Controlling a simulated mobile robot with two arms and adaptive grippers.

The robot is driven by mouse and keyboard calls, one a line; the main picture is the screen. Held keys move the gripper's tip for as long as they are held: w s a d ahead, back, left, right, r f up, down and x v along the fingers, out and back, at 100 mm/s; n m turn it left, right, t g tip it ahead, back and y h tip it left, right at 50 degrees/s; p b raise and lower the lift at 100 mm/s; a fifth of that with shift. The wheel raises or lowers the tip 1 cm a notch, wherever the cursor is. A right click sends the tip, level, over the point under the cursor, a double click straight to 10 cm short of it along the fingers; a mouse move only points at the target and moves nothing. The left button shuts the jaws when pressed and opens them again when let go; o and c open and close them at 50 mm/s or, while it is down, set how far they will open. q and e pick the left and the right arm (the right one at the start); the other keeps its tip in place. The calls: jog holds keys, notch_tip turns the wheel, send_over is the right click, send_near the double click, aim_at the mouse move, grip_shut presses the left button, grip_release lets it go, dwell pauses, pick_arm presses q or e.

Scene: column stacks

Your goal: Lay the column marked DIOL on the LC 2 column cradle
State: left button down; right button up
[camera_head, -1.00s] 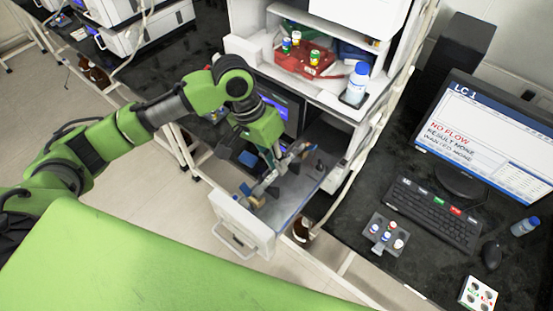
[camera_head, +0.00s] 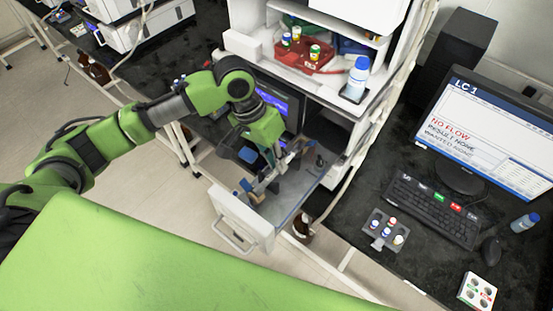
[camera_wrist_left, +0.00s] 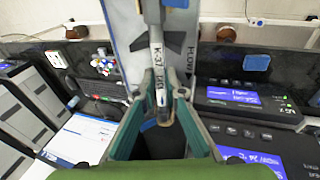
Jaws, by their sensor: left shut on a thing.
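My left gripper (camera_head: 270,165) reaches down over an open white-fronted drawer (camera_head: 240,219) below the instrument shelf. In the left wrist view its teal fingers (camera_wrist_left: 163,93) are shut on a slim grey metal column (camera_wrist_left: 153,15). The column has a pale label with dark print, "K-31" and more that I cannot read surely; I cannot make out DIOL. Behind the column is a light grey panel (camera_wrist_left: 125,38) with dark arrow shapes and partly hidden lettering like "FLOW". I cannot tell whether the column touches it. No LC 2 marking is readable. My right gripper is out of view.
A red tray (camera_head: 322,68) with capped vials and a blue-capped bottle (camera_head: 356,80) stand on the shelf. At right, the LC 1 monitor (camera_head: 490,135), keyboard (camera_head: 433,210) and vial rack (camera_head: 372,241) occupy the dark bench. A brown bottle (camera_head: 302,226) stands beside the drawer.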

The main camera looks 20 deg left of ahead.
pick_arm(q)
jog(key=shift+f, duration=0.25)
jog(key=c, duration=2)
grip_release()
jog(key=v, duration=1.2)
jog(key=shift+s, duration=0.1)
